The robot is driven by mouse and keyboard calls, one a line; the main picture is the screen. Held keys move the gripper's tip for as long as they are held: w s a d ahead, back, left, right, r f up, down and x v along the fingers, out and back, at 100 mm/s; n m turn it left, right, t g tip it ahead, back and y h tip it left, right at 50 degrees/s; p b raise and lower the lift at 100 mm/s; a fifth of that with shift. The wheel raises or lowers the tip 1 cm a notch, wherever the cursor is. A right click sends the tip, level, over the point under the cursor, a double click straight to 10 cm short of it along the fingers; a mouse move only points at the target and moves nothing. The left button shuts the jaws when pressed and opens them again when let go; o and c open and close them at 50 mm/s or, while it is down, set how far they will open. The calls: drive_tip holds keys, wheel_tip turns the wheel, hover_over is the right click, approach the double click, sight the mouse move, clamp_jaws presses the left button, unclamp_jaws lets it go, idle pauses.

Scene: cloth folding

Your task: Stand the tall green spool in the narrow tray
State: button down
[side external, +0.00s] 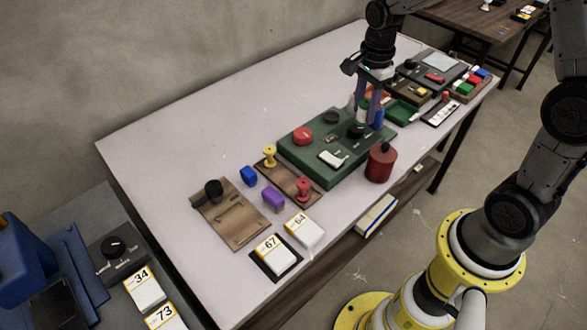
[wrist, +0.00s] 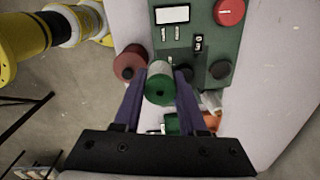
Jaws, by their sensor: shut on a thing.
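My gripper (side external: 367,106) is shut on a spool with a green end and a pale body. In the wrist view the green spool (wrist: 159,88) sits between the two purple fingers, with its green end facing the camera. In the side view the green spool (side external: 363,110) is partly hidden by the fingers, near the far right end of the green panel. I cannot tell whether its base touches anything. The narrow brown tray (side external: 283,178) lies left of the panel. A yellow spool (side external: 269,156) and a red spool (side external: 304,189) stand at its two ends, with bare tray between them.
The green panel (side external: 320,172) with knobs lies between my gripper and the tray. A dark red canister (side external: 380,163) stands at the panel's front. Blue (side external: 248,176) and purple (side external: 273,199) blocks flank the tray. Boxes and devices crowd the right end; the table's back left is clear.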

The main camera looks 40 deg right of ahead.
drive_tip(key=s+a+f+n, duration=0.1)
drive_tip(key=s+a, duration=0.1)
drive_tip(key=a, duration=0.4)
drive_tip(key=s+a+f+n, duration=0.1)
drive_tip(key=s+a+f, duration=0.15)
drive_tip(key=a, duration=0.45)
hover_over(287, 180)
drive_tip(key=f, duration=0.8)
drive_tip(key=shift+s, duration=0.4)
drive_tip(key=shift+w+f, duration=0.45)
drive_tip(key=shift+f, duration=1.55)
drive_tip(key=shift+f, duration=0.15)
drive_tip(key=shift+c, duration=2.3)
unclamp_jaws()
